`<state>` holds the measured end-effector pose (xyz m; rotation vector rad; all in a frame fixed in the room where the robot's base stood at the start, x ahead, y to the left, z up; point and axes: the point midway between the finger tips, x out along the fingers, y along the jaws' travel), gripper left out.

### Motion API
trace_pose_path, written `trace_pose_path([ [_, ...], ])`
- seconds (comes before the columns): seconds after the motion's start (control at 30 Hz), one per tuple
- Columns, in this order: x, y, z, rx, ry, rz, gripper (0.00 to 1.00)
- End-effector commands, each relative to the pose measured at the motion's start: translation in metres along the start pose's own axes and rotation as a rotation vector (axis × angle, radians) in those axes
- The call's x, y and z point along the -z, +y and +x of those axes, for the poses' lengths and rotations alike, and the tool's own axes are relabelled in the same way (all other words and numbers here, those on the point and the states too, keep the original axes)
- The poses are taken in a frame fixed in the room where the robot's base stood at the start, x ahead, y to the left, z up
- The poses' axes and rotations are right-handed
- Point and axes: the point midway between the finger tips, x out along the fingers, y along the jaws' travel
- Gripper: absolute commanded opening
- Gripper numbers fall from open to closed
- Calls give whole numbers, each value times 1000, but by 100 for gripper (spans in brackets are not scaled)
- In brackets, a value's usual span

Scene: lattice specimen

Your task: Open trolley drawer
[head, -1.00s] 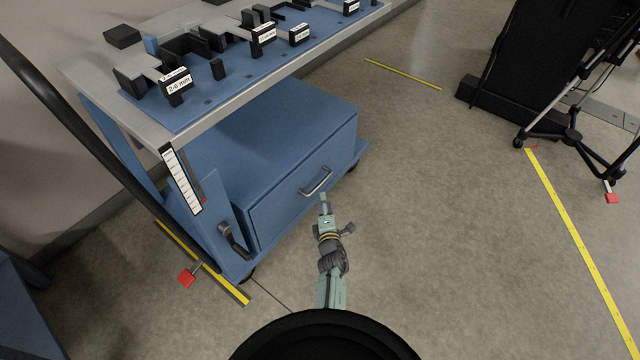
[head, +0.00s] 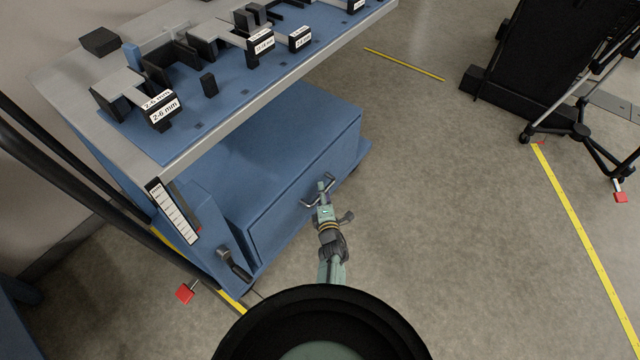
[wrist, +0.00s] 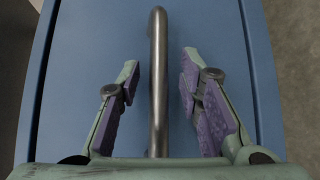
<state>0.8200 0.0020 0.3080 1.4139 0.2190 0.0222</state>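The blue trolley (head: 262,150) stands ahead with a blue drawer (head: 290,208) under its top; the drawer front looks flush with the body. A metal bar handle (head: 309,204) is on the drawer front, and it also shows in the wrist view (wrist: 158,75), running between my fingers. My gripper (head: 323,192) is at the handle, partly covering it in the head view. In the wrist view my gripper (wrist: 158,88) is open, with one purple-padded finger on each side of the bar and a gap on both sides.
The trolley top carries black blocks with labels (head: 163,112) and overhangs the drawer. A dark grip (head: 233,263) and a white scale (head: 174,211) are at the trolley's near left. A black tripod stand (head: 580,130) is at right. The floor (head: 440,220) between is clear.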

Motion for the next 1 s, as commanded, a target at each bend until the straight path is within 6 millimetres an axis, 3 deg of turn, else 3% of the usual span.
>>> trace_pose_path([
  [0.3, 0, 0, 0, 0, 0, 0, 33],
  [0.8, 0, 0, 0, 0, 0, 0, 0],
  [1.0, 0, 0, 0, -1, 0, 0, 0],
])
